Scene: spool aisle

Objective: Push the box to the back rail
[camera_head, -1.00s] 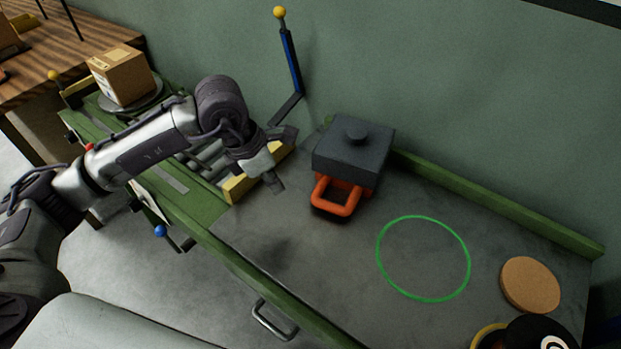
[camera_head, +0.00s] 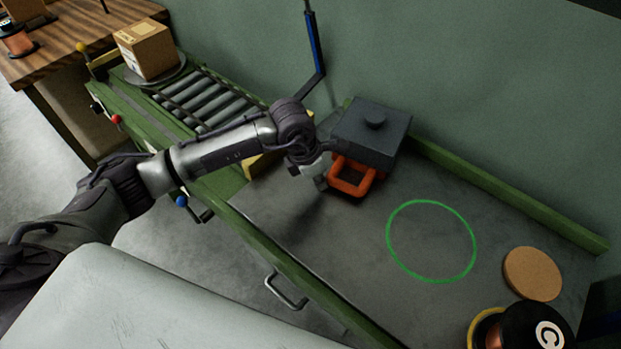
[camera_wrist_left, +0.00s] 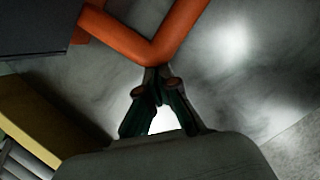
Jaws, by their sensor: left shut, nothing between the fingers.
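A dark grey box (camera_head: 368,136) with a knobbed lid stands at the back of the grey table top, by the green back rail (camera_head: 510,194). Whether it touches the rail is hidden. Its orange loop handle (camera_head: 350,190) faces the front. My left gripper (camera_head: 320,180) is shut and empty, just left of the handle. In the left wrist view its fingertips (camera_wrist_left: 156,76) meet at the corner of the orange handle (camera_wrist_left: 165,45); I cannot tell if they touch. The grey box (camera_wrist_left: 35,25) shows there at the upper left. My right gripper is not in view.
A cardboard box (camera_head: 146,49) stands on a round plate by a roller conveyor (camera_head: 205,103) at the left. A green ring (camera_head: 389,240) marks clear table top. A cork disc (camera_head: 532,273) and a black-topped round object (camera_head: 535,328) lie at the right. A blue post (camera_head: 314,45) rises behind.

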